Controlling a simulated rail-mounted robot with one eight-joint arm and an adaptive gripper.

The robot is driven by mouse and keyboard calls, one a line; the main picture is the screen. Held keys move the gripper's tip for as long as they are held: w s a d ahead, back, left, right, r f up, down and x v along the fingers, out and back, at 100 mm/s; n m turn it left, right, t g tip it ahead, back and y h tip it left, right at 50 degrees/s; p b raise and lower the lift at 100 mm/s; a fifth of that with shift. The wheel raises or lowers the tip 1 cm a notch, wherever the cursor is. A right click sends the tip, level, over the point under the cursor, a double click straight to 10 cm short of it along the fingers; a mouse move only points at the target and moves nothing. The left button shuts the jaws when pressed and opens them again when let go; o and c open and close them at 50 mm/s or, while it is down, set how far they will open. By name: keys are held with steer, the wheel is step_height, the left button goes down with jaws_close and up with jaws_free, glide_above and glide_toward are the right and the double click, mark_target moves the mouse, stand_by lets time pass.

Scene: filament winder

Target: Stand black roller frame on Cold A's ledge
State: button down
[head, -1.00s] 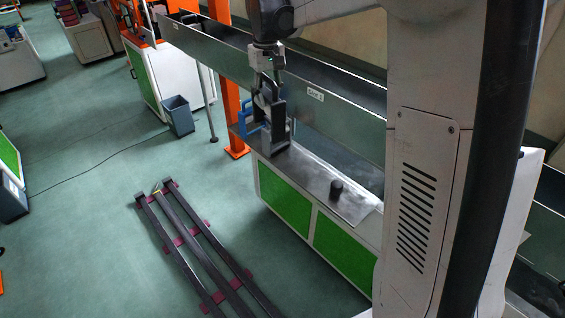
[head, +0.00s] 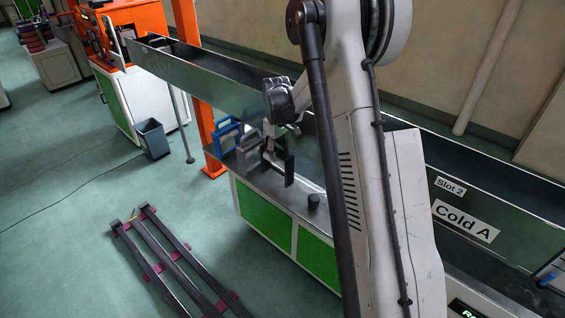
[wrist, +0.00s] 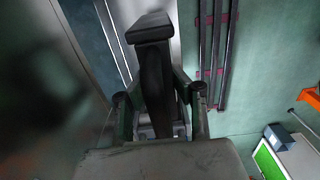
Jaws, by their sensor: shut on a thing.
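My gripper (head: 268,143) is shut on the black roller frame (head: 286,168), near the trough's front wall. In the wrist view, the frame (wrist: 152,75) stands between the two fingers (wrist: 158,112), its flat dark end toward the camera. Its lower part is hidden by the gripper. In the head view the frame appears just above the metal ledge (head: 297,192); I cannot tell whether it touches. The Cold A label (head: 466,222) is on the trough wall at the right, beyond my arm. My arm hides part of the ledge.
A blue frame (head: 226,138) and a grey frame (head: 249,152) stand at the ledge's left end. A dark round knob (head: 314,202) rises from the ledge. An orange post (head: 207,130) stands at left. Dark rails (head: 165,250) lie on the floor.

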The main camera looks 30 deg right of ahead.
steer(key=shift+w+d+f, duration=0.1)
steer(key=shift+d+f, duration=0.3)
steer(key=shift+d, duration=0.25)
steer(key=shift+d+f, duration=0.35)
steer(key=shift+d, duration=0.25)
steer(key=shift+f, duration=2)
steer(key=shift+f, duration=0.15)
steer(key=c, duration=1.5)
jaws_free()
steer(key=shift+c, duration=0.2)
